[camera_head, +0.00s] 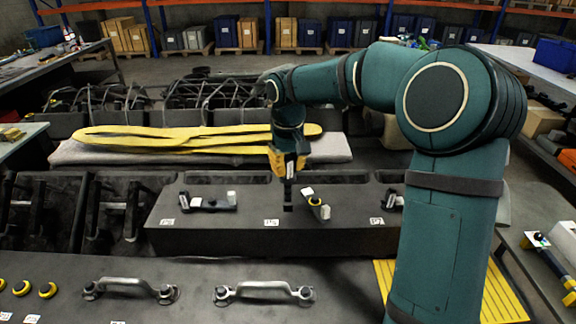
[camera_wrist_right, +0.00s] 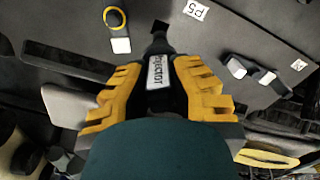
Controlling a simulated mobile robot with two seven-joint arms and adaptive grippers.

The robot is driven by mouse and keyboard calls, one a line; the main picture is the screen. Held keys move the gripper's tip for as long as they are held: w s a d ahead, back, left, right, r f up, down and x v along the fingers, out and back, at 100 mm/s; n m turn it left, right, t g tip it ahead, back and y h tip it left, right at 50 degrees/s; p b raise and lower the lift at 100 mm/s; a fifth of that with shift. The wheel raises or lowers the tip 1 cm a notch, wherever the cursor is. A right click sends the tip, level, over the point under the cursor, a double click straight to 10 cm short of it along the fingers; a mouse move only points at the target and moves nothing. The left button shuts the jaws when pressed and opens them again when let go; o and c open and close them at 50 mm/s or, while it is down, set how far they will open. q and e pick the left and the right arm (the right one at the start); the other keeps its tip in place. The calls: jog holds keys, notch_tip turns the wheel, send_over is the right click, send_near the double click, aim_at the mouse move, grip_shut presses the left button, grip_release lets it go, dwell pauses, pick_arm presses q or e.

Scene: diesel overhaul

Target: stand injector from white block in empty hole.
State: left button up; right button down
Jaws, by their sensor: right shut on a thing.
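My right gripper (camera_head: 288,165), with yellow fingers, is shut on a dark injector (camera_head: 288,195) and holds it roughly upright, tip down, over the long dark engine block (camera_head: 240,238). In the right wrist view the injector (camera_wrist_right: 158,75) sits between the yellow fingers (camera_wrist_right: 160,88), with a white label on its body. Its lower end overlaps the dark block surface, so I cannot tell whether it touches or enters a hole. A white block (camera_head: 565,240) stands on the right bench, partly cut off. My left gripper is not in view.
A part with a white end and yellow ring (camera_head: 325,212) lies just right of the injector. A dark part with white ends (camera_head: 210,202) lies further left. Small white labels (camera_head: 271,222) mark the block. Metal handles (camera_head: 263,291) are in front; yellow straps (camera_head: 200,138) lie behind.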

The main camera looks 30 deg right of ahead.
aim_at(288, 200)
jog(key=shift+f+b, duration=3.2)
jog(key=shift+f, duration=1.9)
jog(key=c, duration=1)
grip_release()
jog(key=shift+o, duration=0.2)
notch_tip(288, 200, up, 12)
jog(key=shift+r, duration=0.1)
